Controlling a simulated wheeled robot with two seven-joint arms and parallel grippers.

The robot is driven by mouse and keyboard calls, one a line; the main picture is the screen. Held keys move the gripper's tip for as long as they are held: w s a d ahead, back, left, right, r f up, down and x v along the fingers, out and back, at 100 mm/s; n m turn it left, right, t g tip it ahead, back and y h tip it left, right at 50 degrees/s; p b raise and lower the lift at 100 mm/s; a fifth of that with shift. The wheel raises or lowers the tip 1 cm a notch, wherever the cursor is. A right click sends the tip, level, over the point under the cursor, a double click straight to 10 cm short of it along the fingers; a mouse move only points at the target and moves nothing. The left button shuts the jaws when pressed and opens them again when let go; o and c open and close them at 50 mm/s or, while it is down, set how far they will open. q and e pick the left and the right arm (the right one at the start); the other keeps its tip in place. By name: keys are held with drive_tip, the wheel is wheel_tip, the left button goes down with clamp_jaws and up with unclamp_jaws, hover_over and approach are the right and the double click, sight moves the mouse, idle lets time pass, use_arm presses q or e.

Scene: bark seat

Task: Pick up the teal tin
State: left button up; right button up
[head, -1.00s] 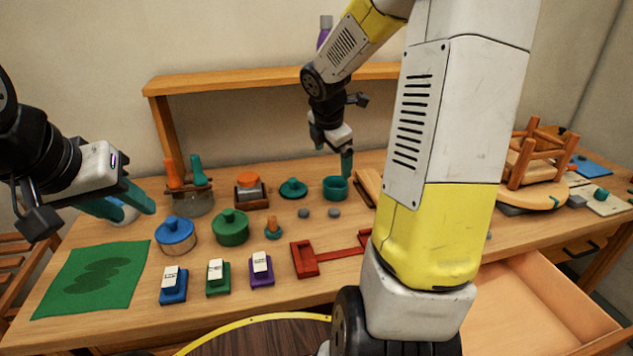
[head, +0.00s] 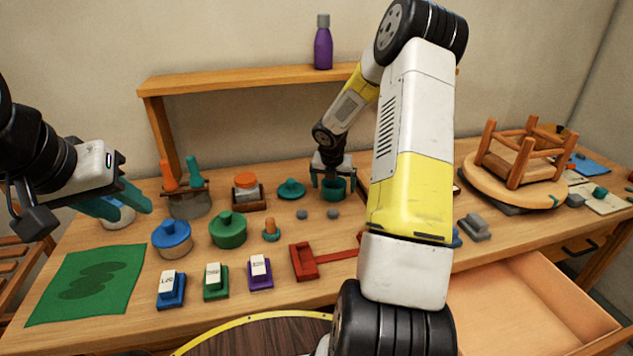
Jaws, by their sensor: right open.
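The teal tin (head: 334,191) is a small, round, open container standing upright towards the back of the table, below the shelf. A teal lid with a knob (head: 291,189) lies to its left. My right gripper (head: 333,183) is low over the tin, pointing down, with its open fingers on either side of the tin's rim. I cannot tell whether the fingers touch it. My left gripper (head: 120,202) is open and empty above the left side of the table, away from the tin.
Grey pebbles (head: 333,214) lie in front. The shelf (head: 250,78) bearing a purple bottle (head: 323,48) is behind. My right arm hides table right of the tin.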

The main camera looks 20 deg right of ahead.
drive_tip(key=shift+w+d+f, duration=0.1)
drive_tip(key=shift+w+f, duration=0.1)
drive_tip(key=shift+f, duration=0.4)
drive_tip(key=c, duration=1.5)
drive_tip(key=shift+r, duration=0.1)
drive_tip(key=shift+c, duration=0.2)
